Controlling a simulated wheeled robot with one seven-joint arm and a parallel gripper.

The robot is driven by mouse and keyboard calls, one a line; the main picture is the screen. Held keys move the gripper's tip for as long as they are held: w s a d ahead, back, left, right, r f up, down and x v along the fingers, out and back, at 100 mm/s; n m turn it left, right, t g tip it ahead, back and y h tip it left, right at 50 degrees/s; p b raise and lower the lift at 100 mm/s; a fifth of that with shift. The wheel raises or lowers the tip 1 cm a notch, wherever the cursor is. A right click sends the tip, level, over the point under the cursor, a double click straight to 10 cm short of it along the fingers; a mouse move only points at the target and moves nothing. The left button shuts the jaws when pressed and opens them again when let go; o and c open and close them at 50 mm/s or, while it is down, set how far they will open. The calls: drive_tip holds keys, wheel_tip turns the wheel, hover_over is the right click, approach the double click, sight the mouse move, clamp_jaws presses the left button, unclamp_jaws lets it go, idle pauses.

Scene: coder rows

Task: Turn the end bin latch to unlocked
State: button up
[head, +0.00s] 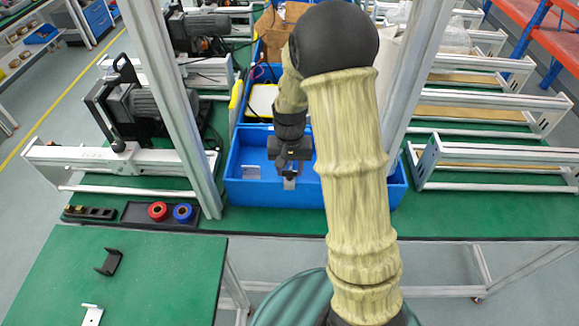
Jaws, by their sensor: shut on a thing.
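The blue end bin (240,198) stands at the front edge of the green bench, partly hidden behind my arm. My gripper (289,176) points down at the bin's front side. Its jaws are shut on a small grey metal piece (289,184), which looks like the end bin latch. The jaws hide most of it, so its turn angle cannot be told. A second small pale metal piece (251,172) shows at the bin to the left of my gripper.
A metal post (180,110) rises left of the bin, another (410,75) to the right. A black tray with a red roll (157,211) and a blue roll (182,213) lies left. A lower green table (150,270) holds a black bracket (108,262).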

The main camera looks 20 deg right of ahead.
drive_tip(key=n, duration=0.4)
drive_tip(key=shift+n, duration=0.4)
drive_tip(key=n+p, duration=0.1)
drive_tip(key=n, duration=0.3)
drive_tip(key=shift+r+n, duration=0.1)
drive_tip(key=shift+n, duration=0.2)
drive_tip(key=n+p, duration=0.2)
drive_tip(key=n, duration=0.2)
drive_tip(key=shift+a, duration=0.1)
drive_tip(key=shift+n+p, duration=0.9)
drive_tip(key=shift+n, duration=1.2)
drive_tip(key=o, duration=1)
